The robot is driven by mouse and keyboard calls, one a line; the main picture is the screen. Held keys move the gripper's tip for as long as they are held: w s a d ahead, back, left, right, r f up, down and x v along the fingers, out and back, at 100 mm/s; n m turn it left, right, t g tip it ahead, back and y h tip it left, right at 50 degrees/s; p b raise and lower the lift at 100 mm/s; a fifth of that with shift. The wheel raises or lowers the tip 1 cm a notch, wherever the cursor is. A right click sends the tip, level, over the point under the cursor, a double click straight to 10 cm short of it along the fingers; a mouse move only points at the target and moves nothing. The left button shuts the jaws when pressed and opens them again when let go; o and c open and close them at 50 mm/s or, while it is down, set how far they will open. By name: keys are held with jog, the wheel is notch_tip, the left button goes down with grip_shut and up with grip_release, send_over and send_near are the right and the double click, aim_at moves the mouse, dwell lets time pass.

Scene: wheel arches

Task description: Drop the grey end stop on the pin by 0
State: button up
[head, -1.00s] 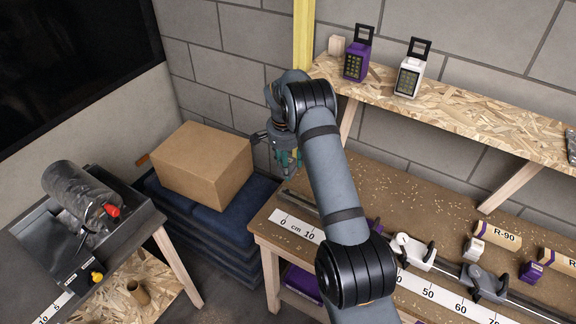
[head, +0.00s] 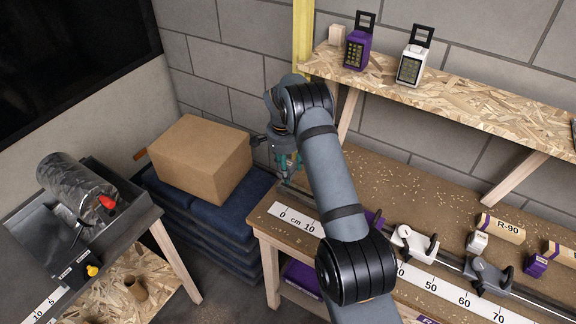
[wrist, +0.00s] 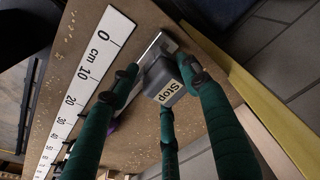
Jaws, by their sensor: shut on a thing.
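The grey end stop (wrist: 165,84), with a cream "Stop" label, is between my green fingers in the wrist view. My gripper (wrist: 158,88) is shut on it. A metal rail end (wrist: 152,48) shows just beyond the stop, near the 0 of the white centimetre scale (wrist: 90,75). I cannot tell whether the stop touches the rail. No pin is clearly visible. In the head view, my gripper (head: 288,165) is above the bench's left end, behind the scale's 0 (head: 282,214); the stop cannot be made out there.
Along the rail (head: 450,262) to the right stand a purple piece (head: 374,220), a white clamp (head: 414,242) and a grey clamp (head: 487,279). A shelf (head: 460,95) is above the bench. A cardboard box (head: 200,160) stands left of the gripper.

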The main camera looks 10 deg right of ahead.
jog(key=shift+f+b, duration=0.8)
jog(key=shift+f, duration=0.95)
jog(key=shift+f+b, duration=0.65)
jog(key=shift+b, duration=0.1)
jog(key=shift+f+b, duration=0.2)
jog(key=shift+b, duration=0.1)
jog(key=o, duration=1.3)
jog(key=r, duration=0.8)
jog(key=s+a+r, duration=0.1)
jog(key=r, duration=0.3)
jog(key=shift+f, duration=0.15)
